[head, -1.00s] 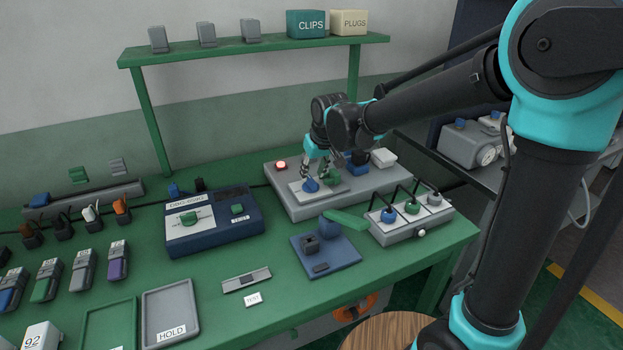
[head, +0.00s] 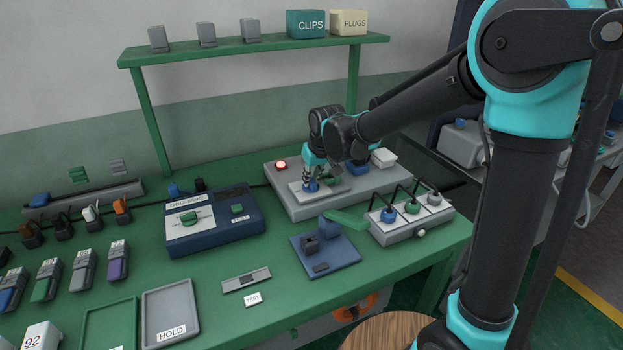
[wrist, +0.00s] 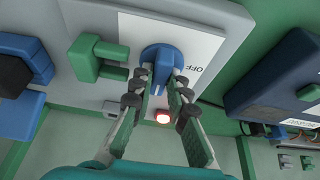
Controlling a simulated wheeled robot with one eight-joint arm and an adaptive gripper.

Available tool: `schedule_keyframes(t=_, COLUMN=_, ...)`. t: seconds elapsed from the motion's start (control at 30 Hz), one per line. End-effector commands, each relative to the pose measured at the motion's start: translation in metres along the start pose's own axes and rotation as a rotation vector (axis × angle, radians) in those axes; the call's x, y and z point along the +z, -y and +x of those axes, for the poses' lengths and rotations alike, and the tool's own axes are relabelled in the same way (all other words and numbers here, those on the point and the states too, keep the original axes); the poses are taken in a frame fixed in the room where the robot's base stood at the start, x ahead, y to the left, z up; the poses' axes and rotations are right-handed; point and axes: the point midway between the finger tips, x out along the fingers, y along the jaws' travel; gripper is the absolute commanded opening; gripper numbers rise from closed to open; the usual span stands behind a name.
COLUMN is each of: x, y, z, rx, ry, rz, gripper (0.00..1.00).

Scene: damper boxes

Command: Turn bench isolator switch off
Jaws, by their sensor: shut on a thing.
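The bench isolator is a grey box (head: 352,196) at the back of the green bench, with a blue rotary switch knob (head: 312,187) on a white plate. The knob (wrist: 163,62) is also in the wrist view, where the plate beside it reads OFF. My gripper (wrist: 164,82) has its two fingertips on either side of the knob's raised bar and is shut on it. In the head view my gripper (head: 312,178) comes down on the knob from above. A red lamp (head: 281,165) on the box is lit; it also glows in the wrist view (wrist: 163,117).
A green plug (wrist: 97,58) sits close beside the knob. A blue block (head: 383,158) and a white block stand farther right on the box. A blue tester (head: 245,222) is to the left. A socket strip (head: 410,228) with cables is in front.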

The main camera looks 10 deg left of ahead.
Motion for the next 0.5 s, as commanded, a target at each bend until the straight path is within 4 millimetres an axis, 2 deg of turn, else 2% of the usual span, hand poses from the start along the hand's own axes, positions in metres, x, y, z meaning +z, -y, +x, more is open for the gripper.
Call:
schedule_keyframes(t=0.27, x=0.0000, y=-0.0004, z=-0.0001, rx=-0.005, ry=0.000, rz=-0.013, gripper=0.00)
schedule_keyframes(t=0.5, x=-0.0002, y=-0.0017, z=-0.0001, rx=-0.043, ry=0.000, rz=-0.102, gripper=0.00)
